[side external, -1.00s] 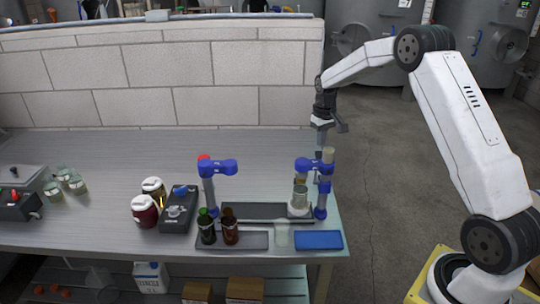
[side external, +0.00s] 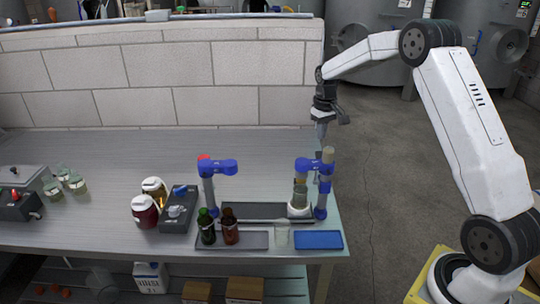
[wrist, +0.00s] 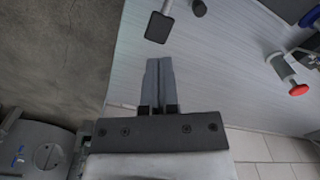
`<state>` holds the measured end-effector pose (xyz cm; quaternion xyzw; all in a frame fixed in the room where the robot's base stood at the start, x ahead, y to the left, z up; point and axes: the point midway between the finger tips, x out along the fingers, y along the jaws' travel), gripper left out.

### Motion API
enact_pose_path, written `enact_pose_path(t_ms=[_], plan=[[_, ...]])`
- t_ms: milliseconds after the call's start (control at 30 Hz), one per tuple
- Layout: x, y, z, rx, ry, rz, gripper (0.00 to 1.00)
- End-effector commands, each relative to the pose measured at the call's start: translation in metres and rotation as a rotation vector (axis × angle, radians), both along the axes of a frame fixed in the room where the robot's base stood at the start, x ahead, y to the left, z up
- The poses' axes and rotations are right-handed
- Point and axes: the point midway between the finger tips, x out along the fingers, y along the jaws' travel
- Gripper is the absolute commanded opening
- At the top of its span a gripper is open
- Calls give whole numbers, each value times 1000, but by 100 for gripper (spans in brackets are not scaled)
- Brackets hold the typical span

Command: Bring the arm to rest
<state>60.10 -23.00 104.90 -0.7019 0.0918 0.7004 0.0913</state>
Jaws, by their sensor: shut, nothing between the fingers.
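My gripper (side external: 321,130) hangs above the right end of the metal bench (side external: 120,160), pointing down, above and behind the right blue clamp stand. In the wrist view my gripper (wrist: 159,62) shows its two fingers pressed together with nothing between them. Bench surface (wrist: 215,85) lies below the fingers in that view, with grey floor to the left.
Two blue clamp stands (side external: 209,188) (side external: 322,190) stand on the bench. A green bottle (side external: 207,228) and a brown bottle (side external: 229,226) stand in front, near a blue tray (side external: 318,240). Jars (side external: 145,211) are farther left. A block wall (side external: 170,75) backs the bench.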

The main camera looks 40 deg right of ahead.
Motion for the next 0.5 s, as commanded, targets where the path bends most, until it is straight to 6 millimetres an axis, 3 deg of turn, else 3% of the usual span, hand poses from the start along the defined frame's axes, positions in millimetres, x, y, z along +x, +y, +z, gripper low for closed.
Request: enact_pose_path(t_ms=[167,500], plan=[[-4,18,2,-5,-11,17,0],[-34,85,6,-23,-63,79,0]])
